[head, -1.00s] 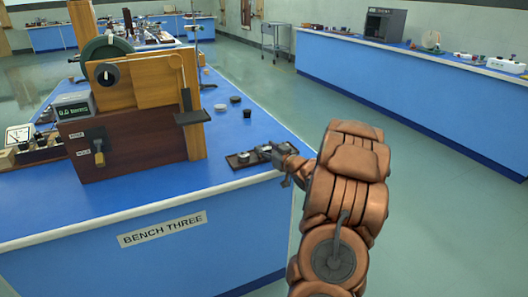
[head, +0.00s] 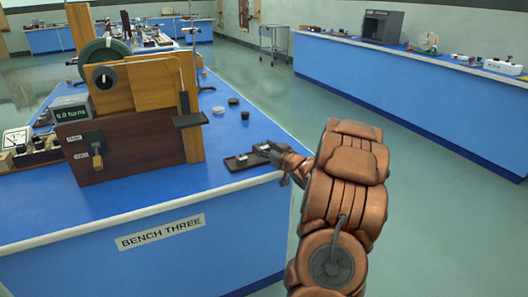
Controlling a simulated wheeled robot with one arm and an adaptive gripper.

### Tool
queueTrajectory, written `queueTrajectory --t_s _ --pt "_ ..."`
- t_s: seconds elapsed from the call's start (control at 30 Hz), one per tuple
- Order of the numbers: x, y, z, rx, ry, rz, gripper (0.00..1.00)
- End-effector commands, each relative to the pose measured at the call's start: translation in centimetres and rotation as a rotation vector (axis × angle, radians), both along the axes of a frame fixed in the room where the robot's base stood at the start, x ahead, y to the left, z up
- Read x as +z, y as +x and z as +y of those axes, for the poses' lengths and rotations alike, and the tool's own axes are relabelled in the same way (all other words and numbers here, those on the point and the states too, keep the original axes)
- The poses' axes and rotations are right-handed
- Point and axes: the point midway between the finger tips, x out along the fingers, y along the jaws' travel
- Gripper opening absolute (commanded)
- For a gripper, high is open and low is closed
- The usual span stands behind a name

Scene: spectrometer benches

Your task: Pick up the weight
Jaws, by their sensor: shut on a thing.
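I cannot tell whether the held weight is clear of the tray. Small round dark discs (head: 219,110) sit on the blue bench top farther back.
A wooden apparatus with a green wheel (head: 105,55), a small shelf (head: 190,120) and a turns display (head: 72,113) stands left of the gripper on the bench (head: 140,208). A long blue bench (head: 400,80) runs along the right. Open floor (head: 400,140) lies between them.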

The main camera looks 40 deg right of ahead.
Motion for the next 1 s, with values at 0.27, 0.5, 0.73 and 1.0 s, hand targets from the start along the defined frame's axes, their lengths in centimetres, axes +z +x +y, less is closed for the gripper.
queueTrajectory --t_s 0.27,0.5,0.73,1.0 --pt "2.3 -0.5 0.9 0.0 0.0 -0.002 0.0" --pt "2.6 -2.0 3.5 -0.001 -0.001 -0.002 0.0" --pt "2.9 -4.1 7.1 -0.001 -0.001 0.0 0.0" --pt "3.2 -5.8 10.3 0.0 0.0 -0.001 0.0"
